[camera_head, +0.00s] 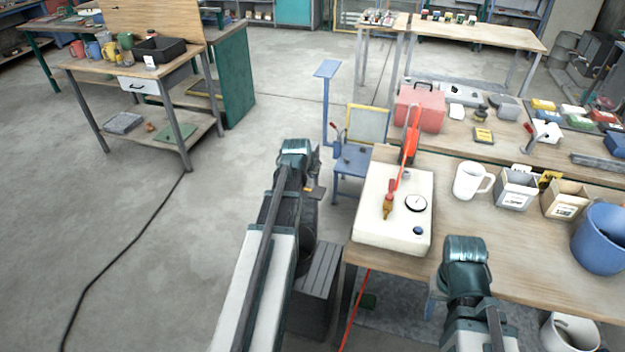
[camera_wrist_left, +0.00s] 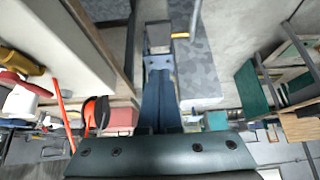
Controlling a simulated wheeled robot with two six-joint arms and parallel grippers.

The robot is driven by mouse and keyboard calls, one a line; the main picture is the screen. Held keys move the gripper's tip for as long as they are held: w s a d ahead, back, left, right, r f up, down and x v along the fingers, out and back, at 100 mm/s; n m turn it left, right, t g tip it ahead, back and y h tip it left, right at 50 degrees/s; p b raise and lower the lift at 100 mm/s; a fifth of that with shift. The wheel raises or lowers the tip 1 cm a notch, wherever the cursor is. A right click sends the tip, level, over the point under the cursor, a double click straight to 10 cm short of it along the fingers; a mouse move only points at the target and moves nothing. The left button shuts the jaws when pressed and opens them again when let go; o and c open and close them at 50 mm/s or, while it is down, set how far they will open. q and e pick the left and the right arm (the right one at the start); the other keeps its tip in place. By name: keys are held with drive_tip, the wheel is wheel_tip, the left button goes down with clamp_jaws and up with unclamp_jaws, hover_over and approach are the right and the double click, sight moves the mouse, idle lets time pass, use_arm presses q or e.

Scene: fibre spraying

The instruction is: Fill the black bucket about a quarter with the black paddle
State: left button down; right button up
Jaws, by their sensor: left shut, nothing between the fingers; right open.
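A cream box machine (camera_head: 380,225) with a brass nozzle (camera_head: 388,207), a dial and a red lever (camera_head: 411,140) stands on the workbench's near left corner. I cannot make out a black paddle. A dark shape (camera_head: 305,252), partly hidden by my left arm, may be the black bucket; I cannot tell. My left gripper (camera_head: 315,190) is left of the machine, above the floor, apart from it. In the left wrist view its fingers (camera_wrist_left: 160,85) are together and empty.
A white mug (camera_head: 471,182), small bins and a blue bucket (camera_head: 602,240) stand on the workbench (camera_head: 500,240) at right. A blue chair (camera_head: 352,160) and a post stand behind my left gripper. A grey ribbed box (camera_head: 318,270) is beside my left arm. The floor at left is mostly clear.

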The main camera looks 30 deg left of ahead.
use_arm(q)
drive_tip(key=b, duration=0.8)
hover_over(317, 193)
drive_tip(key=s, duration=0.1)
drive_tip(key=f, duration=0.8)
drive_tip(key=shift+d+f, duration=0.2)
drive_tip(key=shift+s+d+f+b, duration=0.1)
drive_tip(key=shift+s+f+b, duration=0.15)
drive_tip(key=shift+f+b, duration=0.25)
drive_tip(key=shift+s+d+f+b, duration=0.1)
drive_tip(key=shift+s+f+b, duration=0.1)
drive_tip(key=shift+f+b, duration=0.3)
drive_tip(key=shift+s+f+b, duration=0.15)
drive_tip(key=shift+f+b, duration=0.15)
drive_tip(key=shift+f, duration=0.15)
drive_tip(key=shift+f, duration=0.1)
drive_tip(key=f+t+b, duration=0.1)
drive_tip(key=b, duration=0.2)
drive_tip(key=s+f+t+b, duration=0.1)
drive_tip(key=b, duration=0.1)
drive_tip(key=f+t+b, duration=0.1)
drive_tip(key=b, duration=0.2)
drive_tip(key=shift+s+d+f+t+y+b, duration=0.2)
drive_tip(key=shift+s+t+y+b, duration=0.1)
drive_tip(key=shift+t+y, duration=0.1)
idle(3.0)
